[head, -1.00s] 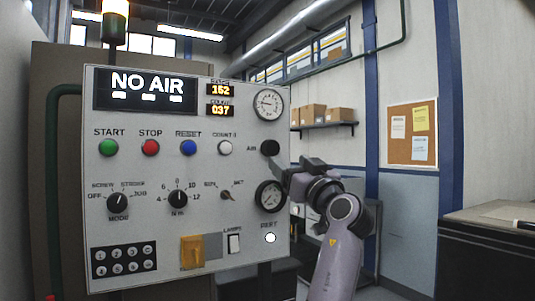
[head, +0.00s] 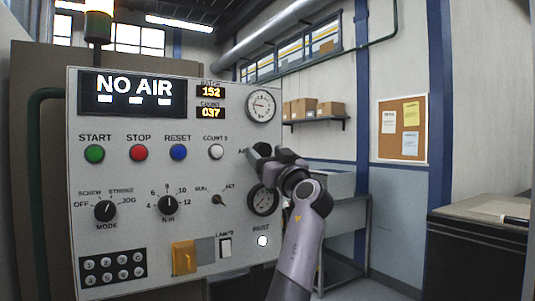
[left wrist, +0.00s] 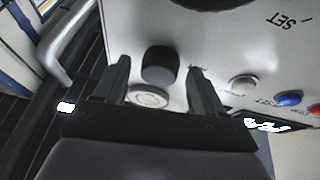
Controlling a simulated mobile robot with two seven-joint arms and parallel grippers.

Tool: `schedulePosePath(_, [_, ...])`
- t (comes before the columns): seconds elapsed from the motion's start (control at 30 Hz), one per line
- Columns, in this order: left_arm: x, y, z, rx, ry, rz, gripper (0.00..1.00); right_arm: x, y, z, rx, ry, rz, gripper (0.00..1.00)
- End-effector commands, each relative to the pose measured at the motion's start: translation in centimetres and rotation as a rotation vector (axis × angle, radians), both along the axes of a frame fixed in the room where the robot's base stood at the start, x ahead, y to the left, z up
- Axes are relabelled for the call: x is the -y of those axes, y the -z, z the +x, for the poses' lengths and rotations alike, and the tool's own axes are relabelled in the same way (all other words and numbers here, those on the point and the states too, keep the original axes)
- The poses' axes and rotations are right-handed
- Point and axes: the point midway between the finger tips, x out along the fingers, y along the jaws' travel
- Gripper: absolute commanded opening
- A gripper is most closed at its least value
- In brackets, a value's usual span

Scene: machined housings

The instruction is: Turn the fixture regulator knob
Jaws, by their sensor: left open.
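The fixture regulator knob is the black round knob labelled AIR (head: 262,149) at the right side of the grey control panel, between two dial gauges. In the head view my left gripper (head: 264,156) is at this knob and partly hides it. In the left wrist view the black knob (left wrist: 160,65) stands out from the panel between the two fingers of my left gripper (left wrist: 160,80). The fingers are open, with a gap visible on each side of the knob. My right gripper is in neither view.
The upper gauge (head: 261,105) and lower gauge (head: 263,200) flank the knob closely. The panel (head: 140,235) also carries coloured buttons, selector knobs and a NO AIR display (head: 133,94). A grey bench (head: 340,185) stands behind my arm; a dark cabinet (head: 480,240) is at right.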

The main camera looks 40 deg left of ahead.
Motion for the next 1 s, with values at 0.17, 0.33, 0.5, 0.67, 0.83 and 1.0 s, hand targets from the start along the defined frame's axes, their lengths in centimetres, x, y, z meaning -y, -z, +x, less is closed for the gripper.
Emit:
schedulePosePath(0.17, [0.02, 0.03, -0.01, 0.000, 0.000, 0.000, 0.53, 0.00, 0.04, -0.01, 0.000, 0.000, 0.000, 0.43])
schedulePosePath(0.33, [0.04, 0.03, -0.01, 0.000, 0.000, 0.000, 0.14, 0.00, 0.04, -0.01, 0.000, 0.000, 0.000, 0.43])
schedulePosePath(0.5, [0.05, 0.02, -0.03, -0.007, 0.000, 0.003, 0.14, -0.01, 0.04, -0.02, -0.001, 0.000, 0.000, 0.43])
schedulePosePath(0.67, [0.04, 0.02, -0.08, -0.043, 0.001, 0.013, 0.14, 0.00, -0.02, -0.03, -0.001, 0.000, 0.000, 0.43])
schedulePosePath(0.83, [0.04, -0.01, -0.15, -0.133, 0.002, 0.039, 0.14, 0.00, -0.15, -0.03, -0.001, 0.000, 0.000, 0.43])
schedulePosePath(1.0, [0.01, -0.11, -0.32, -0.266, 0.002, 0.078, 0.14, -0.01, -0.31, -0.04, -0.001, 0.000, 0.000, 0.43])
